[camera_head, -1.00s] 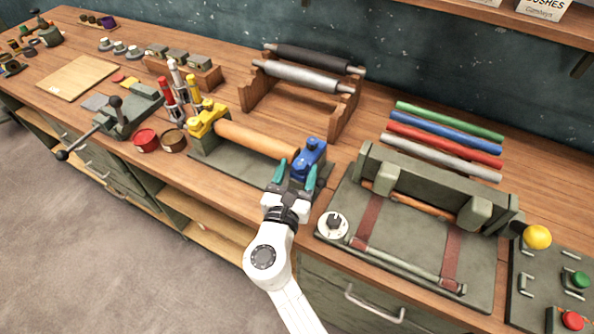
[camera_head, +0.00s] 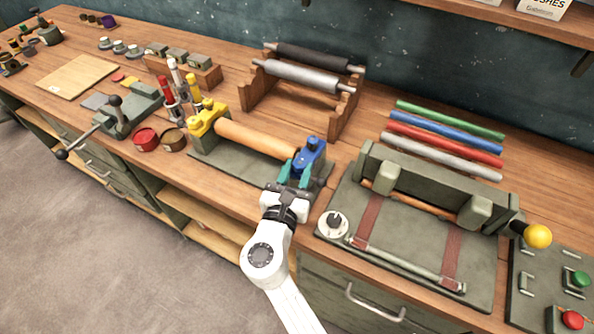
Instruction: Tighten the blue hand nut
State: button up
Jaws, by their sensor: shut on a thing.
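A roller fixture on the bench holds a wooden roller (camera_head: 255,138) between a yellow end block (camera_head: 206,118) at left and a blue end block (camera_head: 312,154) at right. My gripper (camera_head: 295,174) is at the near side of the blue block. Its teal fingers are shut on the blue hand nut, which is mostly hidden between them and hard to make out from the block.
Right of the gripper is a green press (camera_head: 404,230) with straps and a dial (camera_head: 333,223). Behind it, a wooden rack (camera_head: 347,113) holds a dark roller and a grey roller. Coloured rods (camera_head: 447,140) lie at right. Red and brown tins (camera_head: 146,139) stand at left.

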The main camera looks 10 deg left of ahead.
jog(key=shift+a+h, duration=0.1)
jog(key=shift+h, duration=0.2)
jog(key=m+h+b, duration=0.1)
jog(key=m+g+h, duration=0.1)
jog(key=h, duration=0.1)
jog(key=m+h+b, duration=0.1)
jog(key=shift+w+a+f+m+g+h+b, duration=0.15)
jog(key=shift+a+m+g+h+b, duration=0.15)
jog(key=shift+a+b, duration=0.05)
jog(key=shift+w+a+m+g+h+b, duration=0.15)
jog(key=shift+m+g+h+b, duration=0.85)
jog(key=shift+h, duration=0.5)
jog(key=shift+m+h, duration=0.3)
jog(key=o, duration=1)
jog(key=shift+o, duration=0.2)
jog(key=b+v, duration=0.2)
jog(key=v, duration=0.9)
jog(key=shift+r, duration=0.25)
